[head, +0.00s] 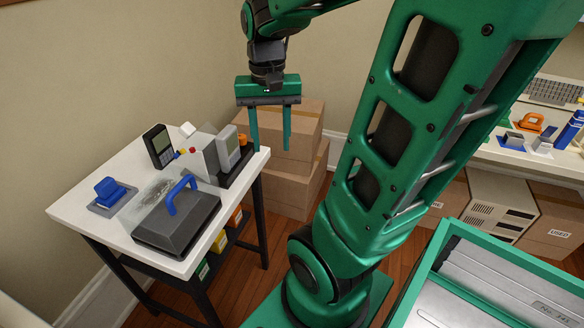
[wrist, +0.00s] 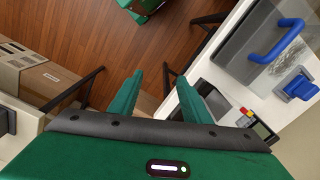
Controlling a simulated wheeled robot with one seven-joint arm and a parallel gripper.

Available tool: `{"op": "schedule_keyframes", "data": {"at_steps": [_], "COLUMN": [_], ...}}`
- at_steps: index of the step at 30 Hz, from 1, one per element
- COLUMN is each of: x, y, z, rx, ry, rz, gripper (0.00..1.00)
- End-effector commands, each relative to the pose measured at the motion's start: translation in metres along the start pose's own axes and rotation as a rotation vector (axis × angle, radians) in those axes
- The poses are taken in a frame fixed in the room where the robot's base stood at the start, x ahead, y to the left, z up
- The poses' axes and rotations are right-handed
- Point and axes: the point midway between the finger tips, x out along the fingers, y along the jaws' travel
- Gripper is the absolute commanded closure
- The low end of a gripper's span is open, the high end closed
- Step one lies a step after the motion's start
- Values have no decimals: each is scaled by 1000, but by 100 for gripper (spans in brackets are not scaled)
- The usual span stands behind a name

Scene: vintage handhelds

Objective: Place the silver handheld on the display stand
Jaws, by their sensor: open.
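The silver handheld (head: 228,147), a grey device with a small screen, stands nearly upright near the right end of the white table. A dark, low base (head: 238,170), which looks like the display stand, lies at its foot; I cannot tell whether the handheld rests on it or beside it. My gripper (head: 270,145) is open and empty, fingers pointing down, just right of the handheld and past the table's right edge. In the wrist view, my gripper (wrist: 160,76) shows spread green fingers with floor between them. The right finger partly hides things at the table edge.
A black handheld (head: 158,146) and a grey box (head: 199,156) with coloured buttons stand close by. A dark case (head: 177,222) with a blue handle and a blue tool (head: 110,190) occupy the white table (head: 70,210). Cardboard boxes (head: 300,185) stand behind my gripper.

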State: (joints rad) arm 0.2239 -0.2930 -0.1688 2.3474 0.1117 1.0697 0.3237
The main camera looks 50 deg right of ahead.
Motion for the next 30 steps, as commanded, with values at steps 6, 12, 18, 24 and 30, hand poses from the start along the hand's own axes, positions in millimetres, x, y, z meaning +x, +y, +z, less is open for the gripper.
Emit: {"op": "schedule_keyframes", "data": {"at_steps": [6,12,18,24,30], "x": [23,34,34,34,34], "y": [44,58,58,58,58], "z": [61,82,82,82,82], "rx": [-179,-250,-254,-253,-253], "ry": [-7,-12,-12,-12,-12], "rz": [-11,-15,-15,-15,-15], "gripper": [56,56,56,56,56]}}
